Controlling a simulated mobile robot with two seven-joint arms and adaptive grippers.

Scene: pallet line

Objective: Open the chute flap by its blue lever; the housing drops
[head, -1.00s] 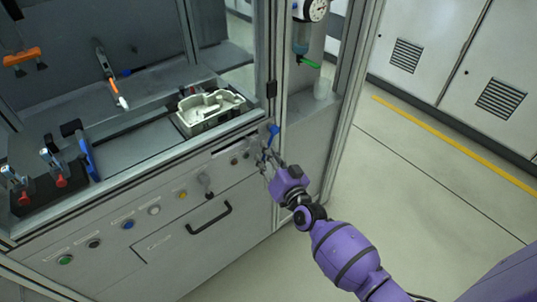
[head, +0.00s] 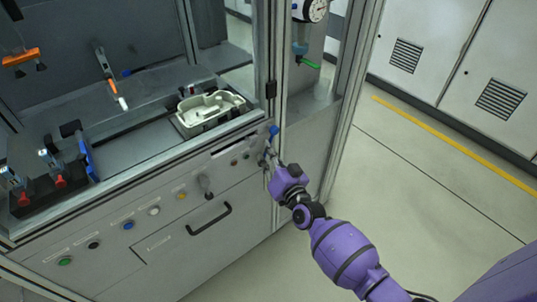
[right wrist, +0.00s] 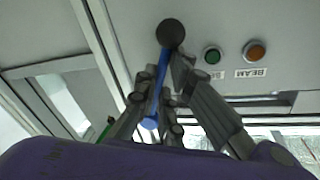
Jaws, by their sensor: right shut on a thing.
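The blue lever (head: 273,130) is on the front of the machine cabinet, by its right corner post. In the right wrist view the lever (right wrist: 161,84) is a blue bar with a dark round end, running down between my fingers. My right gripper (head: 267,158) is shut on the lever; it also shows in the right wrist view (right wrist: 158,100), with fingers on both sides of the bar. A pale, open-topped casting, which looks like the housing (head: 209,109), sits on the cabinet's deck behind the front edge. I cannot make out the chute flap. My left gripper is out of view.
A black drawer handle (head: 208,218) and several coloured buttons are on the cabinet front. Red-handled clamps (head: 60,180) stand on the deck at left. A corner post (head: 351,95) rises right of the lever. The floor at right is clear.

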